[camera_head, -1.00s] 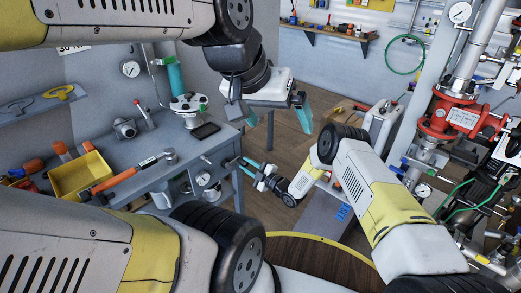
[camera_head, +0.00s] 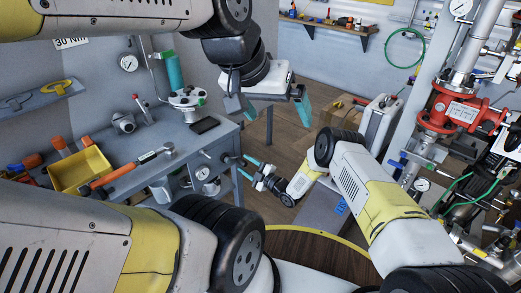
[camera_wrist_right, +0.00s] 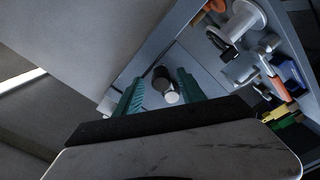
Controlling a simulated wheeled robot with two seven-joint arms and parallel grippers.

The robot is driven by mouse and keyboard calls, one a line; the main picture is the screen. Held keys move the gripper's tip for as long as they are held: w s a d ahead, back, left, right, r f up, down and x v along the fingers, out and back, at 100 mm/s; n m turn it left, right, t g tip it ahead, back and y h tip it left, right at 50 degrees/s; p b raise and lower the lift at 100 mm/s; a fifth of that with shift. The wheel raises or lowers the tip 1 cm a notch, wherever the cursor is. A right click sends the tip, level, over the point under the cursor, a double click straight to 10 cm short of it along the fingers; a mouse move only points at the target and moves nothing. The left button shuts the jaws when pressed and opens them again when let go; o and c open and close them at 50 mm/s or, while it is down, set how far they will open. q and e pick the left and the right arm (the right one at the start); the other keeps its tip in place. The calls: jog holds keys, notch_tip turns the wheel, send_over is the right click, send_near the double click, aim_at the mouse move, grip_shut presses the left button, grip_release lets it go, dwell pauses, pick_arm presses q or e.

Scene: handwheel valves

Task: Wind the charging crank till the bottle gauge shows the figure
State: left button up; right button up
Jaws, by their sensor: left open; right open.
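The bottle gauge (camera_head: 129,63) is a round white dial on the wall, left of a teal bottle (camera_head: 175,70); its needle is too small to read. In the right wrist view, a short dark grip with a pale end (camera_wrist_right: 166,87), apparently the crank's handle, lies between the teal fingers of my right gripper (camera_wrist_right: 161,92). The fingers stand apart on either side of it. In the head view, my right gripper (camera_head: 246,168) is open beside the bench's right side. My left gripper (camera_head: 268,107) is open and empty, above and right of the bench corner.
The grey bench (camera_head: 218,140) carries a yellow bin (camera_head: 82,172), an orange-handled tool (camera_head: 125,174), a dark flat device (camera_head: 203,125) and a white round fitting (camera_head: 187,97). Red valve pipework (camera_head: 455,108) stands at the right. Open floor shows beyond my grippers.

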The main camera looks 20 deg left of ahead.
jog(key=shift+v, duration=2.95)
